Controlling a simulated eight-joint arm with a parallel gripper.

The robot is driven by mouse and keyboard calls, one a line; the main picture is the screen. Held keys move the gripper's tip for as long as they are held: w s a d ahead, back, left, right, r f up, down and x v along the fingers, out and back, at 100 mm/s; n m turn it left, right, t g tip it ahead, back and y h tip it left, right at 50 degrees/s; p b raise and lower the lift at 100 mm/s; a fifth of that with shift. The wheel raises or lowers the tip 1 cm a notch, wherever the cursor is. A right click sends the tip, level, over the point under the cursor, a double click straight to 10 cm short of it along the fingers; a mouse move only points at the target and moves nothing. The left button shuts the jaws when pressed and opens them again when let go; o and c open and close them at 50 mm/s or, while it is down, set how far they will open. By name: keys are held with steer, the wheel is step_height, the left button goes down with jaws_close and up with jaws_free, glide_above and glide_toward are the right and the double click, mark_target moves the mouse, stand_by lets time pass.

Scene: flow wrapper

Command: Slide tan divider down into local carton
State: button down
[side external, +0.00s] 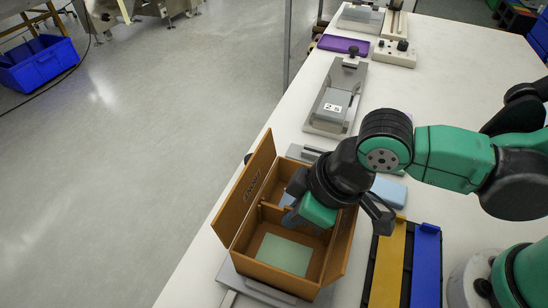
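The local carton (232,212) is an open brown box near the table's left edge, with its flaps up and lettering on the left flap. A tan wall (272,213) crosses its inside and parts a far compartment from a near one. This looks like the tan divider, but its lower edge and seating cannot be made out. My gripper (312,214) points down over the carton's middle right, close to this wall. A pale green pad (284,254) lies on the near compartment's floor.
A tray with a yellow strip (388,265) and a blue strip (426,268) lies right of the carton. A light blue block (390,192) is behind it. A grey fixture (335,100), white device (394,53) and purple tray (343,45) stand farther back.

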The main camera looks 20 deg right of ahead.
steer(key=c, duration=0.9)
jaws_free()
steer(key=o, duration=0.5)
steer(key=shift+r, duration=0.15)
steer(key=shift+r, duration=3.9)
